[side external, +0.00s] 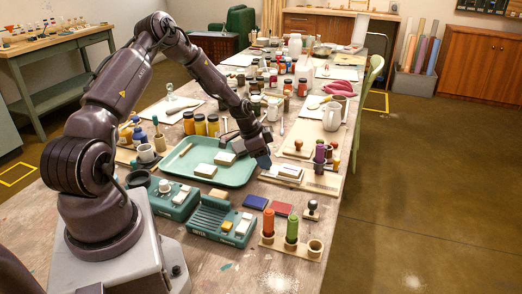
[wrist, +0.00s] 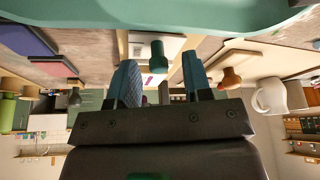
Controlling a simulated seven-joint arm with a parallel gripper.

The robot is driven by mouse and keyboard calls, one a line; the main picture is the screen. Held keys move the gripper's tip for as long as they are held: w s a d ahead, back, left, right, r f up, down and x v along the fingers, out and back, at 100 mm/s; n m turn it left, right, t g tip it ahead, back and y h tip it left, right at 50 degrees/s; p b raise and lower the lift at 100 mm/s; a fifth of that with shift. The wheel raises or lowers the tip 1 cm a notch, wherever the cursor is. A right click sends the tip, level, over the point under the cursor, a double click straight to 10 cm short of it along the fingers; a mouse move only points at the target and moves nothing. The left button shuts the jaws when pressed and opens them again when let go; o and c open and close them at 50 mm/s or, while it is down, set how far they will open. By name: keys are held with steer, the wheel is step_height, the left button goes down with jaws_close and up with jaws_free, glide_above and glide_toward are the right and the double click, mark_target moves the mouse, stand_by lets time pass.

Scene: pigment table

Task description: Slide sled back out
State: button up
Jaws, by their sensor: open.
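The sled appears to be the pale block (side external: 290,171) on a long wooden board (side external: 322,184) right of the green tray in the side view. In the wrist view a pale block (wrist: 172,46) lies on wood, with a teal knob (wrist: 157,57) in front of it. My gripper (side external: 264,162) is low at the left end of the board, beside the pale block. In the wrist view my gripper (wrist: 160,78) has its two blue fingers apart, and the knob shows between them. I cannot tell how near the knob the fingertips are, and no contact shows.
The green tray (side external: 240,178) with pale blocks lies just left of my gripper. Red and blue pads (side external: 283,209), a stamp (side external: 311,209) and a wooden holder with coloured cylinders (side external: 272,242) stand in front. A white jug (side external: 332,116) and jars stand behind.

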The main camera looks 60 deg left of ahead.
steer(key=v, duration=1.3)
steer(key=shift+f, duration=0.1)
steer(key=s+d+r+n, duration=0.1)
steer(key=s+d+r, duration=0.4)
steer(key=d, duration=0.4)
steer(key=s+d+r+n+t+y, duration=0.1)
steer(key=s+d+r+n, duration=0.1)
steer(key=s+d+r, duration=0.4)
steer(key=s+d+r+n, duration=0.1)
steer(key=s+d+r, duration=0.5)
steer(key=d, duration=0.5)
step_height(320, 180, up, 3)
steer(key=shift+d+f+t+y, duration=0.15)
steer(key=shift+d+t+y, duration=0.15)
steer(key=shift+d+y, duration=0.1)
steer(key=shift+s, duration=0.15)
